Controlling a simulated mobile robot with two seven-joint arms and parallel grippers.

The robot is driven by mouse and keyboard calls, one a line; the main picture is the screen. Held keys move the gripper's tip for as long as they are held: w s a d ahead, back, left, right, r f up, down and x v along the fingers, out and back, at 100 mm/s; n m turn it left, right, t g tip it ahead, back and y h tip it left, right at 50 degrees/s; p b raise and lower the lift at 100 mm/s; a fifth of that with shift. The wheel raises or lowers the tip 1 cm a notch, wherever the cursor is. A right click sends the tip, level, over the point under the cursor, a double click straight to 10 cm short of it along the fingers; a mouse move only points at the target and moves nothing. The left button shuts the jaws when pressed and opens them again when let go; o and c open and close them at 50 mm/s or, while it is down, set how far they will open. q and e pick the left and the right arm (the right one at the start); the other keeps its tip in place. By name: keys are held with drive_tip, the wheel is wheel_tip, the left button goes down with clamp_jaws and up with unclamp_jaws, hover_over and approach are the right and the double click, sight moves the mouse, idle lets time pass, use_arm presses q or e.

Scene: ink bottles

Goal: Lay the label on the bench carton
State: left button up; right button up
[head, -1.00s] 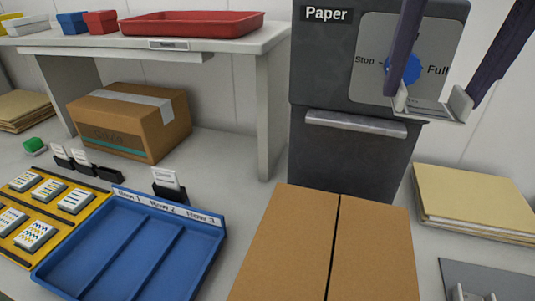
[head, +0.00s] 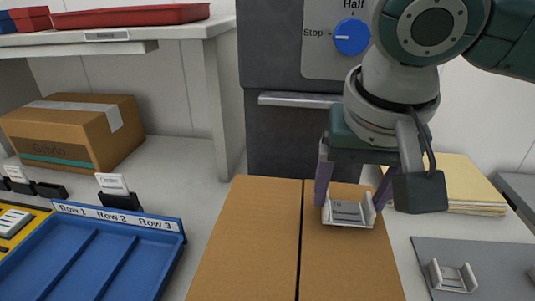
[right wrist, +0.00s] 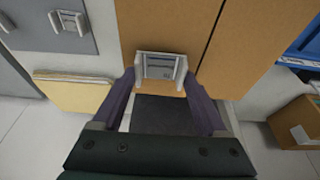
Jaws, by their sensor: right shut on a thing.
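The bench carton (head: 240,245) is a brown box with a dark seam down its top, at the front middle of the head view. It also shows in the right wrist view (right wrist: 210,30). My right gripper (head: 351,206) is over the carton's right flap, pointing down. Its purple fingers are shut on the label (head: 346,212), a small grey printed piece in a white bracket with raised sides. The label also shows between the fingers in the right wrist view (right wrist: 159,68). I cannot tell whether it touches the carton. My left gripper is not in view.
A dark cabinet (head: 270,140) with a blue dial (head: 352,37) stands behind the carton. A blue row tray (head: 150,235) lies to the left. A grey mat (head: 490,285) with another white bracket (head: 453,277) and tan folders (head: 465,180) lie to the right. A taped box (head: 75,130) sits under the shelf.

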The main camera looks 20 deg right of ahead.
drive_tip(key=shift+f, duration=0.45)
drive_tip(key=o, duration=1.2)
drive_tip(key=p+v, duration=0.3)
drive_tip(key=v, duration=0.9)
